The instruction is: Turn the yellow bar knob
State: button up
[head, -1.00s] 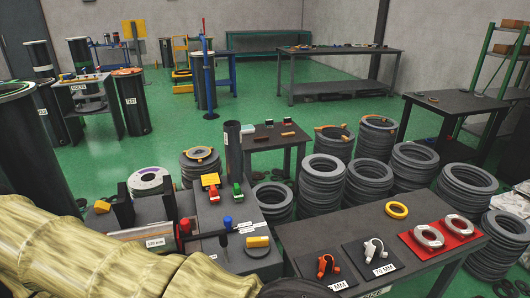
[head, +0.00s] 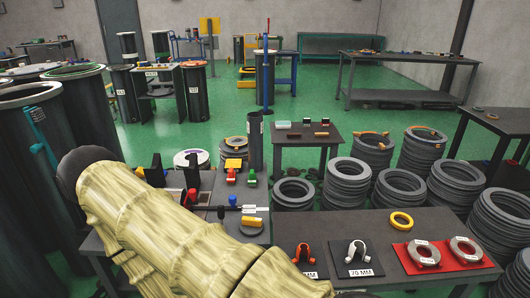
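A yellow bar-shaped piece (head: 251,222), which looks like the bar knob, sits on the front right part of a grey bench fixture (head: 252,236) left of centre in the head view. It lies roughly left to right. A blue-topped knob (head: 232,201) and a thin dark rod stand just behind it. My large cream-coloured arm crosses the lower left and hides the near left side of the fixture. My gripper is not visible, so its place relative to the yellow piece cannot be told.
Red (head: 231,176) and green (head: 252,180) clamps sit behind the knob. Green floor beyond is partly clear.

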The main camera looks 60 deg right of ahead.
aim_at(250, 226)
jog(key=z, duration=1.35)
